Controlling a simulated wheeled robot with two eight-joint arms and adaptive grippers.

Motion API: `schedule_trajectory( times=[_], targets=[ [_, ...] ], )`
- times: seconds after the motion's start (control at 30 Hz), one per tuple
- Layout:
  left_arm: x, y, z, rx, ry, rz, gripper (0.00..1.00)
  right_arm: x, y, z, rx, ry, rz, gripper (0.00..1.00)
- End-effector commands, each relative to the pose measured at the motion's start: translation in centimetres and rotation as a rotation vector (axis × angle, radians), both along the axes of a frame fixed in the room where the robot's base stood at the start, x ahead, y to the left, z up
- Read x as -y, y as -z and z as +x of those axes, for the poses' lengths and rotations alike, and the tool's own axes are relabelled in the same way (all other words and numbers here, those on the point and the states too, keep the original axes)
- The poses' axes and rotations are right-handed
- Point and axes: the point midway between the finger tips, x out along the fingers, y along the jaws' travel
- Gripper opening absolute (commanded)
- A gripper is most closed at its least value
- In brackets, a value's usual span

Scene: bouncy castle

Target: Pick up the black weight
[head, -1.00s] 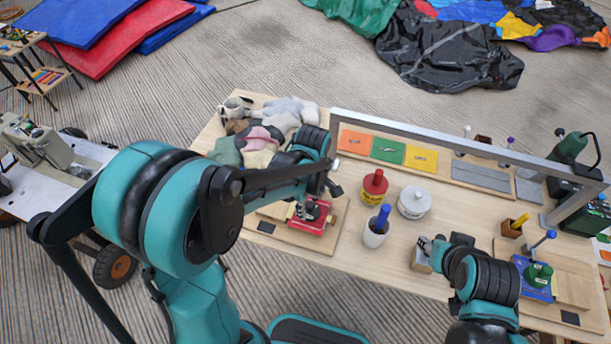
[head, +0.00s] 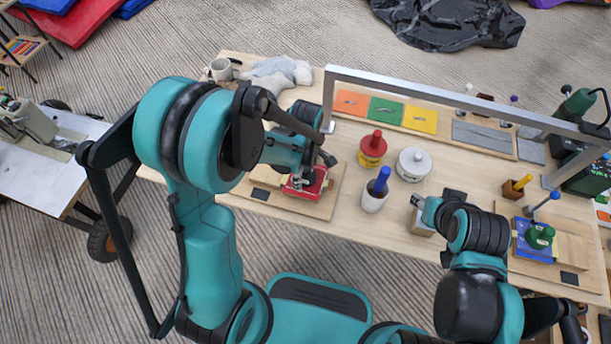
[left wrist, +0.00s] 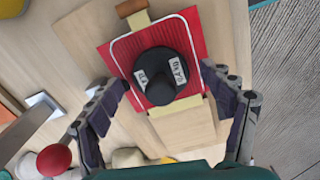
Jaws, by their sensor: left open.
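In the left wrist view the black weight (left wrist: 157,78), round with a knob on top and white labels, sits on a red ribbed plate (left wrist: 186,30). The red plate also shows in the head view (head: 308,188), on a wooden board; the weight is mostly hidden there by my left gripper. My left gripper (left wrist: 166,80) is open, its two fingers on either side of the weight, with nothing held. In the head view my left gripper (head: 313,170) is over the red plate. My right gripper (head: 424,204) is beside a small wooden block (head: 420,224); its jaws are unclear.
A white cup with a blue handle (head: 374,191), a red-lidded yellow can (head: 372,150) and a white lidded pot (head: 412,164) stand right of the red plate. A grey metal frame (head: 450,96) spans the table. A blue plate with a green weight (head: 538,238) is at right.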

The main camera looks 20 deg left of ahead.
Motion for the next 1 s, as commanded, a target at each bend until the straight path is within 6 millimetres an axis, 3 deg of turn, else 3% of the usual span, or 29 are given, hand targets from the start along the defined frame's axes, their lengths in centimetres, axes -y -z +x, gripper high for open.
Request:
schedule_trajectory(
  times=[0.07, 0.33, 0.67, 0.87, 0.97, 1.0],
  targets=[
    [0.0, -0.1, 0.0, 0.000, 0.000, 0.000, 0.81, 0.0, -0.1, 0.0, 0.000, 0.000, 0.000, 0.40],
    [0.0, -0.1, 0.0, 0.000, 0.000, 0.000, 0.10, 0.0, -0.1, 0.0, 0.000, 0.000, 0.000, 0.40],
    [0.0, -0.5, 0.0, 0.000, 0.000, 0.000, 0.10, 0.0, -0.3, 0.0, 0.000, 0.000, 0.000, 0.40],
    [0.0, -2.7, 0.0, 0.000, 0.000, 0.000, 0.10, 0.0, -1.5, 0.0, 0.000, 0.000, 0.000, 0.40],
    [0.0, -4.7, 0.0, 0.000, 0.000, 0.000, 0.10, 0.0, -2.6, 0.0, 0.000, 0.000, 0.000, 0.40],
    [0.8, -5.1, -0.2, 0.000, 0.005, 0.000, 0.10, 0.0, -2.8, 0.0, 0.000, 0.000, 0.000, 0.40]
  ],
)
